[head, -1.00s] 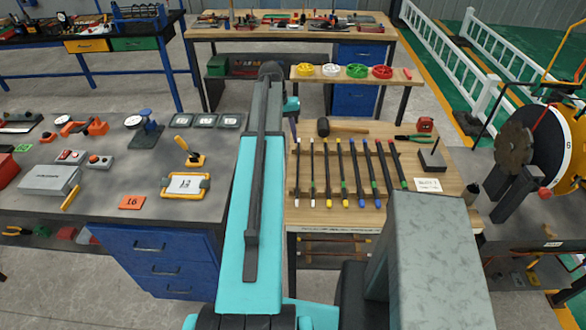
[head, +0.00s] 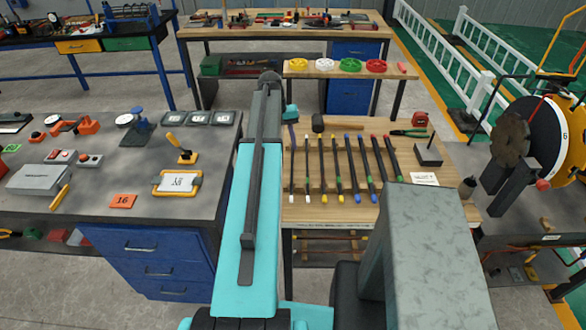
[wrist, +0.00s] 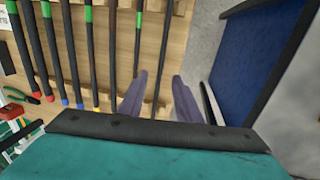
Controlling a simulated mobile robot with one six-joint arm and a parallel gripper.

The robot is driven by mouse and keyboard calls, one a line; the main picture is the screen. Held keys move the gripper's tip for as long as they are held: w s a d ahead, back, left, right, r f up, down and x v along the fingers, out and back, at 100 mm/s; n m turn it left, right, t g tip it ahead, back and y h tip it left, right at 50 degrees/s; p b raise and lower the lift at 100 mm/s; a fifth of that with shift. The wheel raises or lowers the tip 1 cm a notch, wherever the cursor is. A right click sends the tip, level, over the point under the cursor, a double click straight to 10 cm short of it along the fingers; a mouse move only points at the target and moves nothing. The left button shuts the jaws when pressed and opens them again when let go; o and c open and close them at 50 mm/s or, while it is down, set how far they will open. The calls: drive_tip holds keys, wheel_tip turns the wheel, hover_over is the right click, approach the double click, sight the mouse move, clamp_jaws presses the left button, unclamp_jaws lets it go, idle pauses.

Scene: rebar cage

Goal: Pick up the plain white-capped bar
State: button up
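Several dark bars lie side by side on a wooden table (head: 440,205), their coloured caps toward me. The two leftmost bars have white caps: the outer white-capped bar (head: 292,175) and its neighbour (head: 308,172). My gripper (head: 292,128) hangs over the far end of these bars, mostly hidden by my arm. In the wrist view, my gripper (wrist: 160,98) has two purple fingers spread apart. The rightmost bar (wrist: 164,50) runs between them in the picture, and another bar (wrist: 138,45) passes by the left finger. White caps are hidden in the wrist view.
Bars with yellow, blue and red caps lie close to the right. A grey-topped bench (head: 100,195) with blue drawers stands at the left, across a gap.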

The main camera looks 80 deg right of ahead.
sight(292, 164)
drive_tip(key=shift+s+f+b, duration=0.15)
drive_tip(key=shift+f+b, duration=0.1)
drive_tip(key=shift+f, duration=0.45)
drive_tip(key=shift+s+f+b, duration=0.1)
drive_tip(key=shift+f+b, duration=0.15)
drive_tip(key=shift+f, duration=0.4)
drive_tip(key=shift+s+d+f+b, duration=0.1)
drive_tip(key=shift+s+f+b, duration=0.15)
drive_tip(key=shift+f+b, duration=0.8)
drive_tip(key=shift+s+f+b, duration=0.2)
drive_tip(key=shift+f+b, duration=0.2)
drive_tip(key=shift+f, duration=1.15)
drive_tip(key=shift+c, duration=0.3)
drive_tip(key=shift+r, duration=0.1)
clamp_jaws()
